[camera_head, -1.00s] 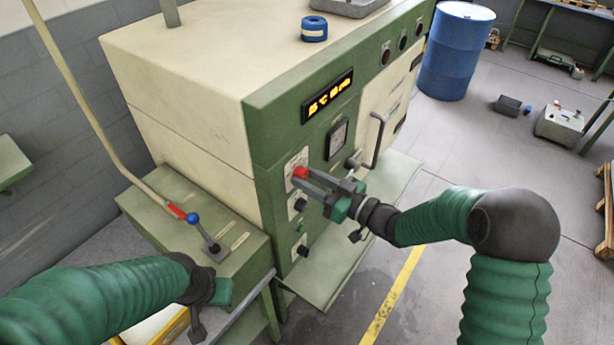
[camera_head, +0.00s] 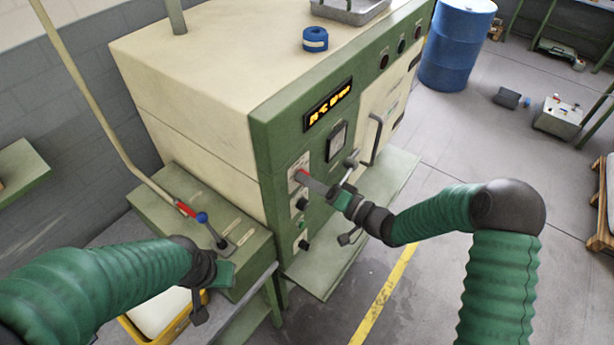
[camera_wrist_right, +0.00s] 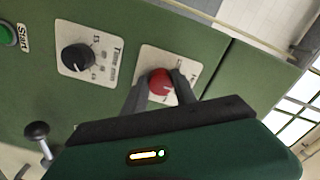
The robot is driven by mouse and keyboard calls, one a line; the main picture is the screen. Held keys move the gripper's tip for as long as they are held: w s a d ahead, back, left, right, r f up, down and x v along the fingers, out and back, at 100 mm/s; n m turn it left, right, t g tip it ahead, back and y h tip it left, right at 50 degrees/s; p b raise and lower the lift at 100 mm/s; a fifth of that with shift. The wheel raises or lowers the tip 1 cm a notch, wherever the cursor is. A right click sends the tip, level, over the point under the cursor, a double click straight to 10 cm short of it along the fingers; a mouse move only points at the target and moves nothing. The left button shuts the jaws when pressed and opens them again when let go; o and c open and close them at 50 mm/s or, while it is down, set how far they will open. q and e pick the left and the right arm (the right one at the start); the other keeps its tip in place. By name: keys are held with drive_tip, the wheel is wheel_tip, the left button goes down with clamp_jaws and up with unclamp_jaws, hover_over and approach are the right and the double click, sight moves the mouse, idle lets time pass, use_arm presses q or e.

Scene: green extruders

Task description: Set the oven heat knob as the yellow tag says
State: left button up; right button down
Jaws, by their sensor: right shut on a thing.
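The oven (camera_head: 200,70) is a large cream and green cabinet. Its red knob (camera_head: 301,174) sits on a pale dial plate on the green front panel, mostly hidden by my right gripper (camera_head: 308,180). In the right wrist view the red knob (camera_wrist_right: 159,84) lies between the two fingers of my right gripper (camera_wrist_right: 158,92), which is shut on it. The dial's markings are mostly covered and too small to read. My left gripper (camera_head: 215,288) is at the lower left, away from the oven panel; its fingers are not clear. I cannot make out a yellow tag.
A black knob (camera_wrist_right: 77,58) on a time dial is beside the red one. A lit display (camera_head: 328,106) is above. A door handle (camera_head: 375,140) and a lever (camera_head: 352,160) stand out nearby. A side bench (camera_head: 170,215) carries a blue-knobbed lever (camera_head: 202,218). Blue tape (camera_head: 315,39) lies on top.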

drive_tip(key=shift+d+f+m+p, duration=0.15)
drive_tip(key=shift+m+p, duration=0.95)
drive_tip(key=shift+m, duration=2)
drive_tip(key=shift+d+m+p, duration=0.1)
drive_tip(key=shift+m+p, duration=1)
drive_tip(key=shift+m, duration=2)
drive_tip(key=c, duration=1.4)
unclamp_jaws()
drive_tip(key=shift+s, duration=0.1)
drive_tip(key=shift+c, duration=0.2)
drive_tip(key=o, duration=0.4)
drive_tip(key=shift+o, duration=0.2)
drive_tip(key=shift+d, duration=0.15)
